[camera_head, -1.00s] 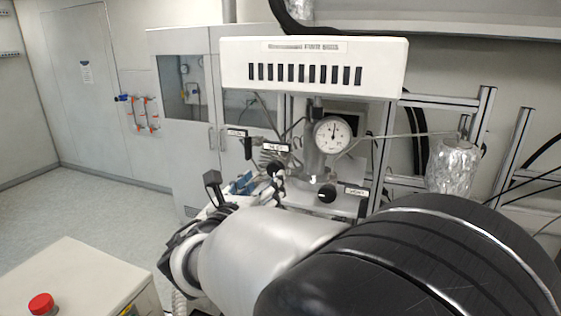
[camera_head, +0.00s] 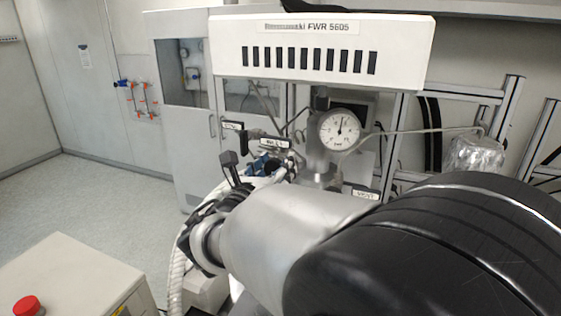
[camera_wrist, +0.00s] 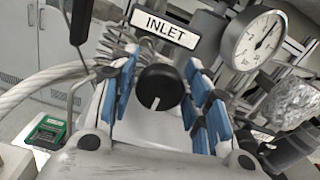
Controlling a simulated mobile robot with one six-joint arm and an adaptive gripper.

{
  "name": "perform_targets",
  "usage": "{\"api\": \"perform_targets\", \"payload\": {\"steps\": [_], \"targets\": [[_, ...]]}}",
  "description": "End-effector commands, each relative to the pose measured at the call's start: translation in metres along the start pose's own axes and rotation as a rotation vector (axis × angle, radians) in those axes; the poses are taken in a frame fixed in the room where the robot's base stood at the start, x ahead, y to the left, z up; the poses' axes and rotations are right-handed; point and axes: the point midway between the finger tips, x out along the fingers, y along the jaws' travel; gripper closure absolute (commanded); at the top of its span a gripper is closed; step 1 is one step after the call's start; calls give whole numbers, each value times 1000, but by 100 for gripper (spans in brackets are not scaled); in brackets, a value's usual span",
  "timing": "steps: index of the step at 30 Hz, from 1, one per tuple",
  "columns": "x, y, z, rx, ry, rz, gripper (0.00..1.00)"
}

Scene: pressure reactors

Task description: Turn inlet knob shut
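The inlet knob (camera_wrist: 159,87) is round and black with a white mark pointing down. In the wrist view it sits below the white INLET label (camera_wrist: 164,28). My gripper (camera_wrist: 162,66) is open, with its blue finger pads to the left and right of the knob. A gap seems to show on each side; I cannot tell whether either pad touches. In the head view the blue fingers (camera_head: 268,165) show small beside the reactor labels, and the knob cannot be made out there.
A round pressure gauge (camera_head: 339,130) stands right of the knob, under a white slotted box (camera_head: 320,50). A foil-wrapped vessel (camera_head: 474,153) is farther right. A braided hose (camera_wrist: 52,77) and a coiled tube lie left of the knob. Open floor (camera_head: 100,195) is at the left.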

Motion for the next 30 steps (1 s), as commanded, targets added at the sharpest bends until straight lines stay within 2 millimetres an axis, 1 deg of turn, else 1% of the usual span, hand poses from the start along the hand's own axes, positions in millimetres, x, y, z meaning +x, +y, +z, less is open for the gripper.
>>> {"api": "perform_targets", "payload": {"steps": [1,2,13,23,30], "targets": [[0,0,0,0,0,0,62],[0,0,0,0,0,0,64],[0,0,0,0,0,0,89],[0,0,-2,48,-1,0,89],[0,1,-4,197,-2,0,89]]}}
